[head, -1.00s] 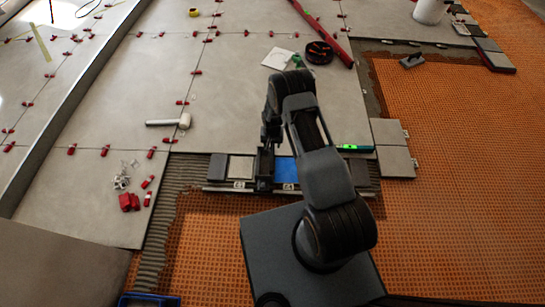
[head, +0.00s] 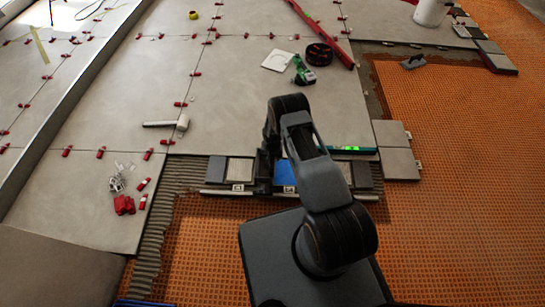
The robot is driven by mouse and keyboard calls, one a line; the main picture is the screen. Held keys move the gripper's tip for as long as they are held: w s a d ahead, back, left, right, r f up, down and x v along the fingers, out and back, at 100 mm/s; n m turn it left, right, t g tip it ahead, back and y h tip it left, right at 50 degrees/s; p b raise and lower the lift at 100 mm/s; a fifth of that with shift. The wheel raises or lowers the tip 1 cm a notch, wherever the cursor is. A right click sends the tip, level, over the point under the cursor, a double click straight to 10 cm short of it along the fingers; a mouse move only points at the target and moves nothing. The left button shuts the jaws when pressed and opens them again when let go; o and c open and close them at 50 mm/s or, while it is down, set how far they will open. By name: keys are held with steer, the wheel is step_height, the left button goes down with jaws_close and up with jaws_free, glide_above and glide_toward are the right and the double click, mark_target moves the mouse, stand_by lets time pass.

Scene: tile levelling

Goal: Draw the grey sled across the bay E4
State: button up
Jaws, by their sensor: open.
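A low rail assembly (head: 225,193) lies along the near edge of the tiled floor in the head view. Between dark grey end pieces, the left one here (head: 217,169), it shows a pale square (head: 240,170) and a blue square (head: 284,173). Small printed tags sit on its front rail, too small to read. My gripper (head: 264,172) is open at a dark upright part between the pale and blue squares. I cannot tell whether it touches that part, or whether that part is the grey sled. My arm hides the stretch right of the blue square.
A white-headed mallet (head: 181,123), red clips (head: 124,205) and a green tool (head: 303,70) lie on the grey tiles. A green-lit level (head: 352,150) lies behind the rail. Stacked tiles (head: 398,163) stand to the right. Orange matting (head: 450,220) is open at right.

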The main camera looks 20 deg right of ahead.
jaws_close()
stand_by(0.3)
